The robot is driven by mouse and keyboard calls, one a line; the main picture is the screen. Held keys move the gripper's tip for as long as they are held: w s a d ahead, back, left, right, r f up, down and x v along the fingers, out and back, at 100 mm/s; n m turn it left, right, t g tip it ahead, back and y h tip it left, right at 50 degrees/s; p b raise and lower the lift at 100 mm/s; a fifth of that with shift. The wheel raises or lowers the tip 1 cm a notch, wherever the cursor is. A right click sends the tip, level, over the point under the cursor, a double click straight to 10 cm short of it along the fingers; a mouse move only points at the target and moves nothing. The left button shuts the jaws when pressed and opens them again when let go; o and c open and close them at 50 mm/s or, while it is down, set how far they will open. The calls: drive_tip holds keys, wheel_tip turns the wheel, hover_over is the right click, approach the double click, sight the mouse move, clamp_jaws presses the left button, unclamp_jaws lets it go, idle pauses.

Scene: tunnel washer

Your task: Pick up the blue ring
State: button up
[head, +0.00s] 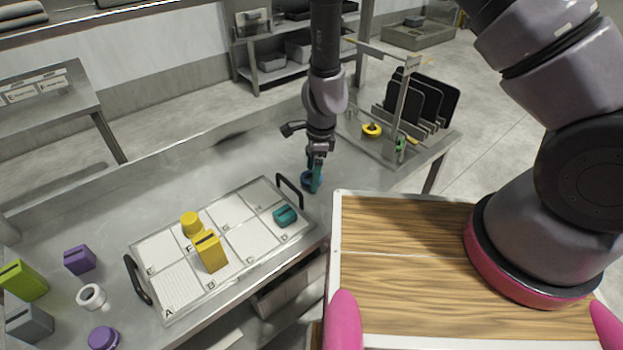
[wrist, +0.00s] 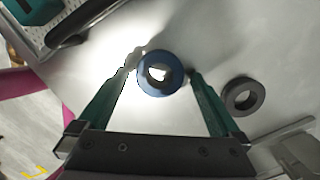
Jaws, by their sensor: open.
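The blue ring (wrist: 160,91) lies flat on the grey metal table in the wrist view, its hole facing up. My gripper (wrist: 162,71) is open, with one teal finger on each side of the ring and a small gap showing at the sides. In the head view my gripper (head: 315,184) points down at the table, just right of the tray, and partly hides the blue ring (head: 306,181). I cannot tell exactly how high the fingertips are above the table.
A dark grey ring (wrist: 232,104) lies close to the right finger. The lettered tray (head: 160,290), holding yellow and teal pieces, has a black handle (head: 289,190) near my gripper. A rack with black plates (head: 440,98) and a yellow ring (head: 371,136) stand at the back right.

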drive_tip(key=shift+f, duration=0.15)
drive_tip(key=shift+c, duration=0.3)
drive_tip(key=c, duration=1.2)
wheel_tip(320, 180, up, 10)
